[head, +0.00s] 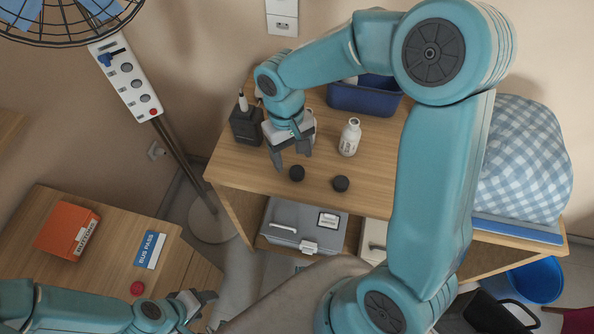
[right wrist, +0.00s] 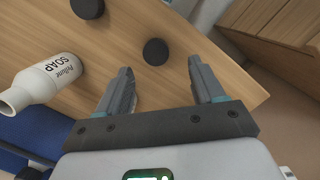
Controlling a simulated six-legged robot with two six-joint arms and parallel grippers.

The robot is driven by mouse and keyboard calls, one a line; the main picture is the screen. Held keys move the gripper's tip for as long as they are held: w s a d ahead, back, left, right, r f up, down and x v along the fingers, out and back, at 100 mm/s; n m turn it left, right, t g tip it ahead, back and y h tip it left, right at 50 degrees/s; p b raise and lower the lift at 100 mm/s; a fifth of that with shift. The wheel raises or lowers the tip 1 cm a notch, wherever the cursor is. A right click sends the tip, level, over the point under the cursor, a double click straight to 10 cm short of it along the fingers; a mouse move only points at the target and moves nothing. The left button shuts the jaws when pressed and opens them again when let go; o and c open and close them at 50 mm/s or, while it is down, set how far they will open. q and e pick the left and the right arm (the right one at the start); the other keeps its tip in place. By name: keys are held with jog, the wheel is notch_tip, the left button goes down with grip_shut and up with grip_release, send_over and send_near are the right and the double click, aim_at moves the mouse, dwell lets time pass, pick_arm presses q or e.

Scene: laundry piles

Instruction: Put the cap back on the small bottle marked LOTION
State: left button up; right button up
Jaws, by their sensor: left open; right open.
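A white bottle (head: 350,137) stands open-necked on the wooden table; in the right wrist view this bottle (right wrist: 48,80) reads SOAP. No LOTION label is readable. A pale shape (head: 309,117) shows partly behind my right gripper; I cannot tell whether it is a bottle. Two black round caps lie near the table's front: a left cap (head: 297,173) and a right cap (head: 341,183). In the right wrist view the left cap (right wrist: 156,52) lies beyond the fingertips. My right gripper (head: 291,160) is open and empty above the table, behind the left cap. My left gripper (head: 205,306) is open at lower left.
A dark blue bin (head: 365,98) stands behind the bottle, and a black holder (head: 246,126) at the table's left. A checked cushion (head: 522,160) is at right. A grey case (head: 305,226) sits below the tabletop. The low desk holds an orange box (head: 67,230) and a red disc (head: 137,288).

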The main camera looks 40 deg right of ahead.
aim_at(297, 171)
jog(key=shift+f, duration=0.1)
jog(key=f, duration=0.3)
jog(key=s+f, duration=0.1)
jog(key=f, duration=0.1)
jog(key=shift+d, duration=0.25)
jog(key=c, duration=1.1)
